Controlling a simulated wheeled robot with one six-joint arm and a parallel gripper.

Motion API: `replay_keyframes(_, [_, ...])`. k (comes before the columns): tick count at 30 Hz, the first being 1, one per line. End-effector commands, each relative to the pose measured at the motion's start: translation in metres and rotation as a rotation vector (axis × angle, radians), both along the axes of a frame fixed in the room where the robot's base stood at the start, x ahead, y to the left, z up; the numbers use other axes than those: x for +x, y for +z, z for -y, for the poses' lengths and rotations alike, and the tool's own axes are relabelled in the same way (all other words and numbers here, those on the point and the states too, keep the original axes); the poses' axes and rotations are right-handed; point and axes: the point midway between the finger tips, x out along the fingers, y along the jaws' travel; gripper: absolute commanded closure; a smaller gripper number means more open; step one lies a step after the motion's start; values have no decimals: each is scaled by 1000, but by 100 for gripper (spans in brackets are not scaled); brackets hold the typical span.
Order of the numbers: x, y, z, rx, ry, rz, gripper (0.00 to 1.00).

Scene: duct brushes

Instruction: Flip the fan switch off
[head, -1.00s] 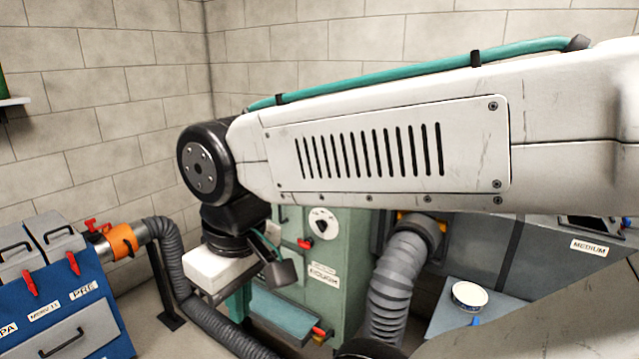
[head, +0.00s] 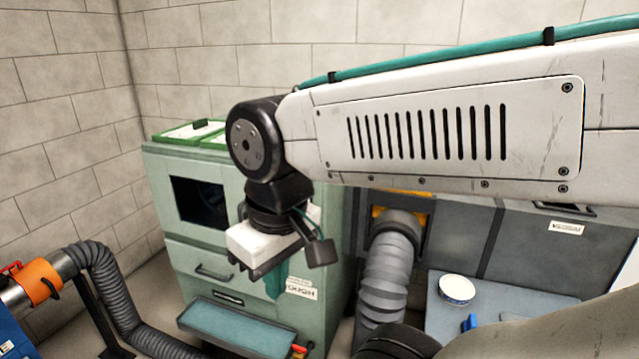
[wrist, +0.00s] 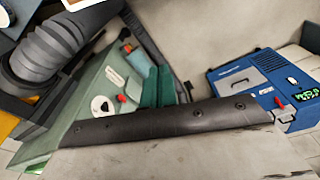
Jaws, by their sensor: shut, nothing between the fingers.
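My gripper (head: 275,284) hangs down in front of the green cabinet (head: 165,230), its teal fingers together with nothing visible between them. The wrist view shows the fingers (wrist: 157,86) from above. In that view the cabinet's side carries a round dial on a white plate (wrist: 101,104) and a small red lever (wrist: 121,98) beside it. The lever looks like a switch, but I cannot read its setting or confirm it is the fan's. The fingers appear right of it, apparently apart from it. In the head view my wrist hides the dial and lever.
A grey corrugated hose (head: 386,275) stands right of the cabinet. A teal tray (head: 235,325) juts from the cabinet front. A white bowl (head: 457,289) sits on a grey-blue surface at right. A blue unit (wrist: 262,88) with a red lever is at right in the wrist view.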

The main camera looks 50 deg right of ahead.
Motion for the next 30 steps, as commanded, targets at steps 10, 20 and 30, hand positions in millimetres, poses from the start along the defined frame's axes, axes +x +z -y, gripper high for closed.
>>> replay_keyframes(10, [0, 0, 0, 0, 0, 0, 100])
replay_keyframes(20, [74, 24, 59, -157, 81, 14, 100])
replay_keyframes(30, [178, 40, 183, -401, 267, -28, 100])
